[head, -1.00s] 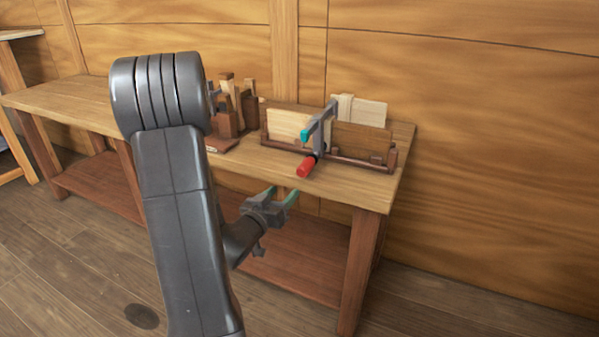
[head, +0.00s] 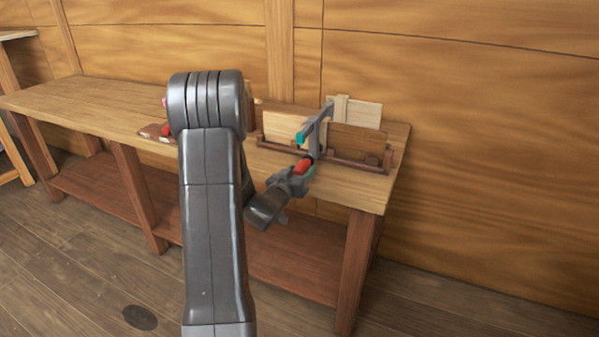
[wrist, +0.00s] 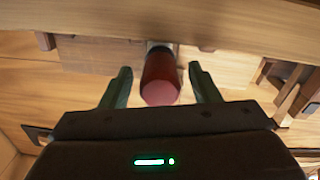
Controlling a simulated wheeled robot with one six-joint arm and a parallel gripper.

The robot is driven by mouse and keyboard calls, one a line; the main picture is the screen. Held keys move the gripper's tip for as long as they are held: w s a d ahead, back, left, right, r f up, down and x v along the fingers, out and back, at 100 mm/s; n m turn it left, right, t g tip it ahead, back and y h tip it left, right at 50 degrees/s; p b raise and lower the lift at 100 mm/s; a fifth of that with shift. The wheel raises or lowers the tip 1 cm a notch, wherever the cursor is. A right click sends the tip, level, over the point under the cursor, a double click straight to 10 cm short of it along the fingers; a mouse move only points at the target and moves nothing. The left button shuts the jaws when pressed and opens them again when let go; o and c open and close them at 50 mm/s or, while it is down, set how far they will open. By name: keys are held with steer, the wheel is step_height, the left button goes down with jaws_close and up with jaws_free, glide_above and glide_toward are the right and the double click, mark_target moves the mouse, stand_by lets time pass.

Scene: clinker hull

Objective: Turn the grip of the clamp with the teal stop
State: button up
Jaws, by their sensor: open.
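The clamp (head: 318,132) is grey with a teal stop (head: 300,137) at the end of its upper arm. It stands at the front of a rack on the workbench. Its red grip (head: 303,167) points out toward me over the bench's front edge. In the wrist view the red grip (wrist: 160,75) shows its round pink end between my two fingers. My gripper (wrist: 163,82) is open, with a gap on each side of the grip. In the head view my gripper (head: 300,178) partly covers the grip.
The rack (head: 345,160) holds light and dark boards on the wooden workbench (head: 90,105). My arm hides part of the bench behind it. A lower shelf (head: 270,255) and a bench leg (head: 355,270) are below my gripper. The bench's left top is clear.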

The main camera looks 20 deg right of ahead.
steer(key=c, duration=1)
steer(key=shift+f+b, duration=0.1)
steer(key=shift+b, duration=0.35)
steer(key=m+b, duration=0.2)
steer(key=b, duration=0.1)
steer(key=shift+f, duration=0.2)
steer(key=shift+m+b, duration=0.7)
steer(key=shift+b, duration=0.5)
steer(key=m+b, duration=0.6)
steer(key=b, duration=0.2)
steer(key=shift+t, duration=0.4)
steer(key=m+b, duration=0.2)
steer(key=b, duration=0.1)
steer(key=m+b, duration=0.3)
steer(key=shift+f+t+y, duration=0.1)
steer(key=shift+t+y, duration=0.2)
steer(key=shift+y, duration=0.1)
steer(key=m+b, duration=0.5)
